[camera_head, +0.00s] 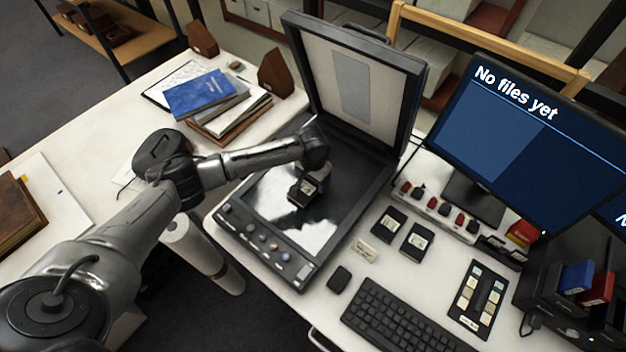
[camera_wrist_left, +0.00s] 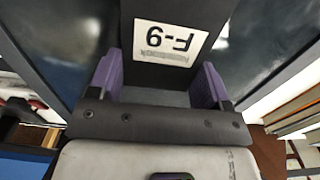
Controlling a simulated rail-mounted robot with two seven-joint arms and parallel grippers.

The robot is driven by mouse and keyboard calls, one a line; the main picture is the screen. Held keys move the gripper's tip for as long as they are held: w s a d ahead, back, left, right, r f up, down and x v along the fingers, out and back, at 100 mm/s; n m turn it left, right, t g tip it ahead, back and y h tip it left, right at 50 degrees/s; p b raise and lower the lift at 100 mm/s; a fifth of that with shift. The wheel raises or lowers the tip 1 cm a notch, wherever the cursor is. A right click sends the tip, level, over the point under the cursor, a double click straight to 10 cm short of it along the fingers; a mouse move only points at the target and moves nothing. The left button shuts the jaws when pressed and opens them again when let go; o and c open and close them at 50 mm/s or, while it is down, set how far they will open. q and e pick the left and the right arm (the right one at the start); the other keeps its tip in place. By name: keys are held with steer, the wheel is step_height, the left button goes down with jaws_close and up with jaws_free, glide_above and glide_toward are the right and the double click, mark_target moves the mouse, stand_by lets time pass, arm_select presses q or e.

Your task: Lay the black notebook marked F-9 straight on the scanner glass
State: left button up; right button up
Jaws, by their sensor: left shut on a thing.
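The scanner lid (camera_head: 352,85) stands open behind. My right gripper is not in view.
A monitor (camera_head: 545,140) reads "No files yet". Books (camera_head: 207,93) are stacked on the left table. Much of the glass is bare.

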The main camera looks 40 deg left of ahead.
arm_select(q)
steer(key=shift+f, duration=0.2)
steer(key=o, duration=1)
steer(key=shift+c, duration=0.2)
steer(key=shift+r, duration=0.1)
step_height(320, 180, up, 12)
steer(key=p, duration=0.2)
steer(key=shift+p, duration=0.35)
